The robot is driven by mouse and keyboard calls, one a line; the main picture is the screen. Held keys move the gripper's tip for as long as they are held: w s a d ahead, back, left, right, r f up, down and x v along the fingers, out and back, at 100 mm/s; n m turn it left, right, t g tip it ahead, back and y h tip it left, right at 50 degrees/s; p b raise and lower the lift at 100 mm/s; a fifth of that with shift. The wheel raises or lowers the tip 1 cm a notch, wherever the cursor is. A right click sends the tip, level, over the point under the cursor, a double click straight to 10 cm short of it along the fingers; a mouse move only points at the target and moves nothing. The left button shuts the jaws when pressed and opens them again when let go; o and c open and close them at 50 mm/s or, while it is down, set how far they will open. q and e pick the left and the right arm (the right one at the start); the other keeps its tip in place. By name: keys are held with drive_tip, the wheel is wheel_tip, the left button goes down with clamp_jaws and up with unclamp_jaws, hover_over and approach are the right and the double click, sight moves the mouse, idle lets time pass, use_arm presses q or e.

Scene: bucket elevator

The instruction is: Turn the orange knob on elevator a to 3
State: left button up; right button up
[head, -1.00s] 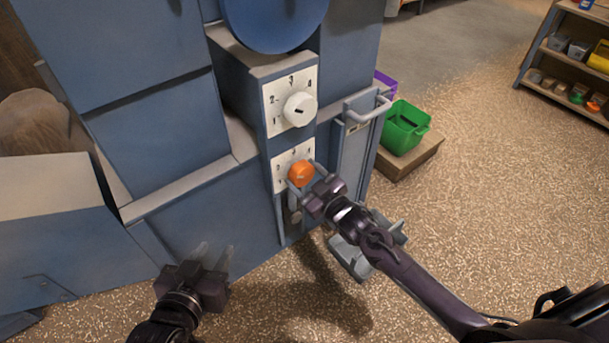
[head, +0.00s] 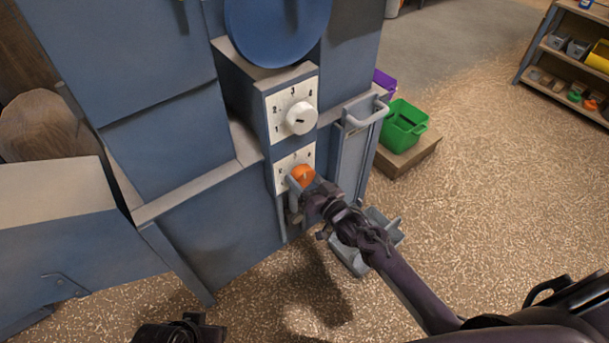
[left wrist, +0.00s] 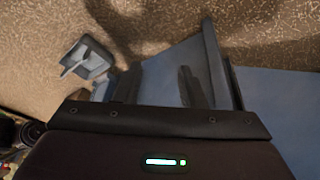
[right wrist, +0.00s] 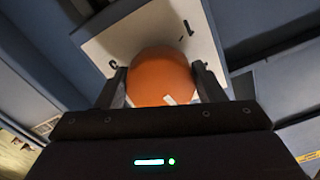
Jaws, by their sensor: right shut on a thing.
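The orange knob (head: 303,175) sits on a white numbered dial plate (head: 282,167) low on the blue elevator (head: 205,205). My right gripper (head: 304,188) is shut on the knob, its fingers on either side. In the right wrist view the orange knob (right wrist: 160,74) fills the space between the fingers. A pale mark shows low on the knob, but which number it points to cannot be told. My left gripper (head: 188,328) is at the bottom edge of the head view, away from the dial. In the left wrist view its fingers look apart and empty.
A white knob (head: 301,118) on a larger numbered dial plate is just above. A grey handle (head: 368,113) sticks out to the right. A green bin (head: 403,126) stands on a wooden platform (head: 411,157). A grey tray-like part (head: 350,262) is below my right arm. Open floor lies right.

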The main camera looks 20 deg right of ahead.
use_arm(q)
drive_tip(key=shift+s+a+r+g+p, duration=0.1)
drive_tip(key=shift+s+a+g+p, duration=0.1)
drive_tip(key=shift+a, duration=0.15)
drive_tip(key=shift+s+a+r+g+p, duration=0.1)
drive_tip(key=shift+a+p, duration=0.1)
drive_tip(key=shift+a, duration=0.1)
use_arm(e)
drive_tip(key=shift+m, duration=1)
drive_tip(key=o, duration=1)
drive_tip(key=shift+c, duration=0.2)
drive_tip(key=shift+s, duration=0.15)
use_arm(q)
drive_tip(key=shift+s+a+r+n+g+y+p, duration=0.15)
drive_tip(key=shift+a+r+g+y+p, duration=0.15)
drive_tip(key=shift+a+p, duration=0.2)
drive_tip(key=shift+s+a+r+n+g+y+p, duration=0.15)
drive_tip(key=shift+a+g+y+p, duration=0.2)
drive_tip(key=shift+a, duration=0.25)
use_arm(e)
drive_tip(key=v, duration=0.7)
drive_tip(key=shift+s, duration=0.3)
use_arm(q)
drive_tip(key=shift+d, duration=0.1)
use_arm(e)
drive_tip(key=shift+d, duration=0.1)
